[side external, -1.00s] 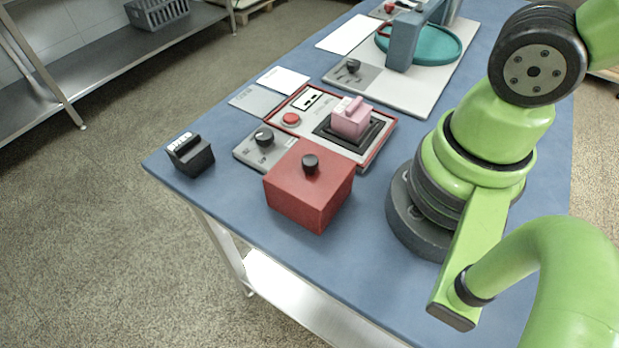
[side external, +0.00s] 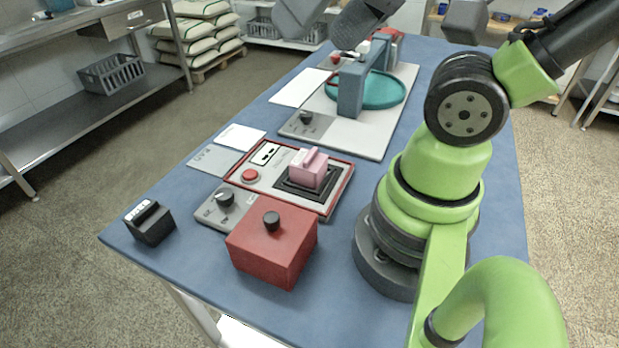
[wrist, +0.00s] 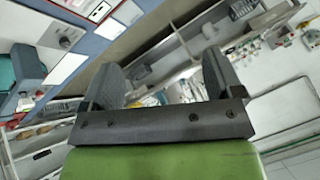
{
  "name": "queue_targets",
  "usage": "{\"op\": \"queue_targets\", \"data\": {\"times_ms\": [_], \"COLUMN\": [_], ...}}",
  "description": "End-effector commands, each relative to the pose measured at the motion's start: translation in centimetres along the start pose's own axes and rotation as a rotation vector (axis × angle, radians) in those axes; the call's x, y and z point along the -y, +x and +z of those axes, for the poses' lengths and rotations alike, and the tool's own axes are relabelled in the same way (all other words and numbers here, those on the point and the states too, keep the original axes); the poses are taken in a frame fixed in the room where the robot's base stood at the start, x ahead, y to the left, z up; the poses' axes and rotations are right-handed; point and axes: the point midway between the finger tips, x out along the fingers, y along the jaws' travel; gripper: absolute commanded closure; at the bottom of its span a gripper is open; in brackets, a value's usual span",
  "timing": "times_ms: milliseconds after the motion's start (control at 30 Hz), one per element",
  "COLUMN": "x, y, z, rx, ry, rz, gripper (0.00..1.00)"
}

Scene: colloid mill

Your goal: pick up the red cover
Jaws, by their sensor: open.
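The red cover (side external: 272,248) is a box with a black round knob on top. It sits upright on the near part of the blue table, in front of a grey knob panel, in the side external view. My gripper (wrist: 160,68) shows in the wrist view with its two dark fingers wide apart and nothing between them. It is raised well away from the cover and faces the room beyond the table edge. The cover cannot be made out in the wrist view.
A red-rimmed panel (side external: 250,190) with a red button and a pink block (side external: 309,168) lies behind the cover. A small black box (side external: 150,223) stands at the left corner. Farther back are a teal dish (side external: 385,91) and a blue-grey upright (side external: 350,92).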

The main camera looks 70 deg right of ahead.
Motion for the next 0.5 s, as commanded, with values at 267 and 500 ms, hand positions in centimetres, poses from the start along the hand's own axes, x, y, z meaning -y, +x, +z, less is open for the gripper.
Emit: {"op": "queue_targets", "data": {"times_ms": [267, 500], "x": [0.0, 0.17], "y": [0.0, 0.77], "z": [0.0, -0.06], "rx": [0.0, 0.044], "ry": [0.0, -0.004], "rz": [0.0, 0.013], "gripper": [0.45, 0.45]}}
